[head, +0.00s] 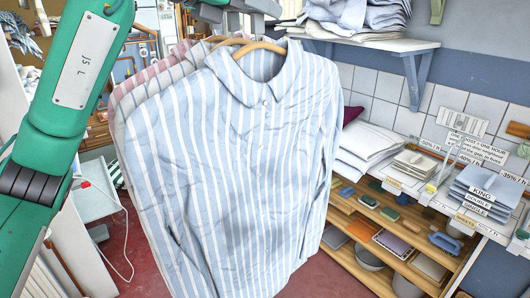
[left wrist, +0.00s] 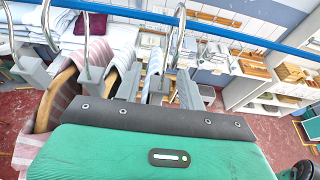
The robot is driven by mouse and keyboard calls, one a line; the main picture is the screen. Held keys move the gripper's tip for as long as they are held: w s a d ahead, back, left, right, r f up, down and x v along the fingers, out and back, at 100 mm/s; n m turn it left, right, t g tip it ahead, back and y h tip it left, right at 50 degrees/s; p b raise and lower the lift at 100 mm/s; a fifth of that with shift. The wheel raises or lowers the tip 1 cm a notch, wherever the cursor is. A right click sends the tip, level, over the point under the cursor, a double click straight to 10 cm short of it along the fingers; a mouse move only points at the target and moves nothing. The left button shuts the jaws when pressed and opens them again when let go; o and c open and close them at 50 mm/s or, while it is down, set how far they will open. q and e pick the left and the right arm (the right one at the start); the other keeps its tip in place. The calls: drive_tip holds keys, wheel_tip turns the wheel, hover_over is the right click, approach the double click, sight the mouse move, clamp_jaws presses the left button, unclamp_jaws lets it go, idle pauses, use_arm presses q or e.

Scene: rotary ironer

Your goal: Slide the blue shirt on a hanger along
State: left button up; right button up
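The blue-and-white striped shirt (head: 235,160) hangs in the middle of the head view on a wooden hanger (head: 260,46). Its front faces me and hides much of the garments behind. My left gripper (head: 236,8) is at the top of the head view, just above this hanger, partly cut off by the picture edge. In the left wrist view, my left gripper (left wrist: 160,85) has its two grey fingers apart, on either side of a grey hanger block under a silver hook (left wrist: 175,38). I see gaps between the fingers and the block. My right gripper is out of view.
A blue rail (left wrist: 200,22) crosses the left wrist view. Pink striped shirts (head: 150,83) hang close behind the blue one. A wall shelf (head: 375,45) with folded cloth and a lower shelf unit (head: 395,240) stand on the right. A small white table (head: 95,195) is on the left.

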use_arm(q)
drive_tip(key=shift+c, duration=1.3)
clamp_jaws()
drive_tip(key=shift+s+d, duration=0.15)
drive_tip(key=shift+s, duration=0.15)
drive_tip(key=s+d+b, duration=0.1)
drive_tip(key=s, duration=0.1)
drive_tip(key=s+d+b, duration=0.1)
drive_tip(key=s+d, duration=0.1)
drive_tip(key=shift+s+d+r+b, duration=0.15)
drive_tip(key=shift+s+r+b, duration=0.05)
drive_tip(key=shift+b, duration=0.1)
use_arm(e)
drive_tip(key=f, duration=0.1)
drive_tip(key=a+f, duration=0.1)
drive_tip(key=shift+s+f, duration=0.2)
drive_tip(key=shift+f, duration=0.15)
